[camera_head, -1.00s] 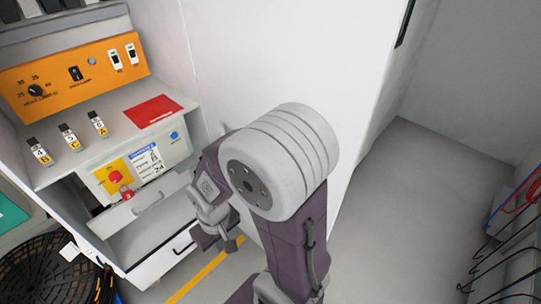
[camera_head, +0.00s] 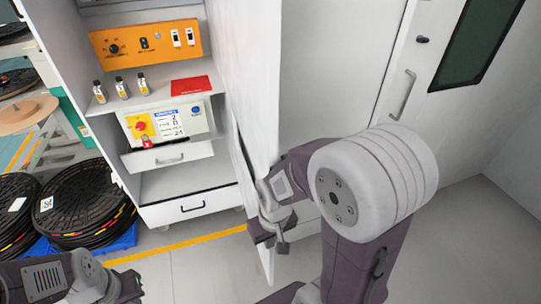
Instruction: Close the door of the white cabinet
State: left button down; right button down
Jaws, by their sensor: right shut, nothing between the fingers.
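The white cabinet (camera_head: 195,165) stands left of centre with its front open, showing shelves and a drawer. Its door (camera_head: 245,70) is the tall white panel to the right of the opening, swung outward and seen at a steep angle. My right gripper (camera_head: 272,243) is shut and empty beside the lower part of the door, near its edge. I cannot tell whether it touches the door. My right forearm hides part of the door and what is behind it. My left arm shows at the lower left; its fingers are out of view.
Black reels (camera_head: 85,205) are stacked on a blue base left of the cabinet. A yellow line (camera_head: 180,245) crosses the floor in front. A white door with a handle (camera_head: 400,95) is at the back right. Grey floor at the right is clear.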

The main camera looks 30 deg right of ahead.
aim_at(249, 35)
jog(key=l+u, duration=0.2)
jog(key=l, duration=1.55)
